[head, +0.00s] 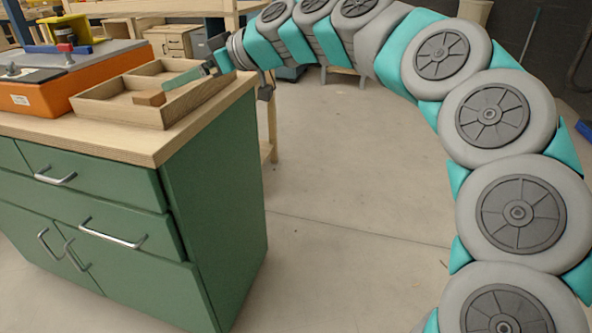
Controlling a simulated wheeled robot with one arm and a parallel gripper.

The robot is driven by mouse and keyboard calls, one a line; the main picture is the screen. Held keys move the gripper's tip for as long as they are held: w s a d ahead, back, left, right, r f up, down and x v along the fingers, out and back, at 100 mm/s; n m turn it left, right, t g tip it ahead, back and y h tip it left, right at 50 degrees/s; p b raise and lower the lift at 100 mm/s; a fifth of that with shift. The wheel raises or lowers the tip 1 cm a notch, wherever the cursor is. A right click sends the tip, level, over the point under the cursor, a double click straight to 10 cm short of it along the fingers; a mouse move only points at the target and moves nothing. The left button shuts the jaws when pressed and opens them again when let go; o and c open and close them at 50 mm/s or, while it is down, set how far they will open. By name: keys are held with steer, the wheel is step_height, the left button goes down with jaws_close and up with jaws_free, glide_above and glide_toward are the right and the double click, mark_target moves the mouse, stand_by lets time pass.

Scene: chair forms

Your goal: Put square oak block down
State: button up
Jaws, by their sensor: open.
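The square oak block (149,98) is a small brown piece in the near part of a shallow wooden tray (125,117) on the workbench. My gripper (172,86) reaches in from the right over the tray, its jaws open and its fingertips close to the block's right end. Whether a finger still touches the block cannot be told at this size. The block's underside is hidden by the tray's front wall.
The tray stands near the right corner of the wooden top (150,146) of a green cabinet (120,215). An orange machine (40,90) stands left of the tray. Open floor (340,200) lies right of the cabinet. Other benches stand behind.

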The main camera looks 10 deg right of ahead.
steer(key=s+d+f+m+g+h, duration=0.2)
steer(key=s+d+f+m+h, duration=0.2)
steer(key=s+d+f, duration=0.5)
steer(key=s+d+f+m+g+h, duration=0.2)
steer(key=s+d+f+m+h, duration=0.2)
steer(key=s+d+f, duration=0.6)
steer(key=s+d+f+m+g+h, duration=0.3)
steer(key=s+d+f, duration=0.7)
steer(key=s, duration=1.1)
steer(key=shift+d+f+m+h, duration=0.15)
steer(key=shift+f+m+h, duration=0.55)
steer(key=shift+m, duration=0.5)
steer(key=shift+w+r, duration=0.1)
steer(key=shift+r, duration=0.15)
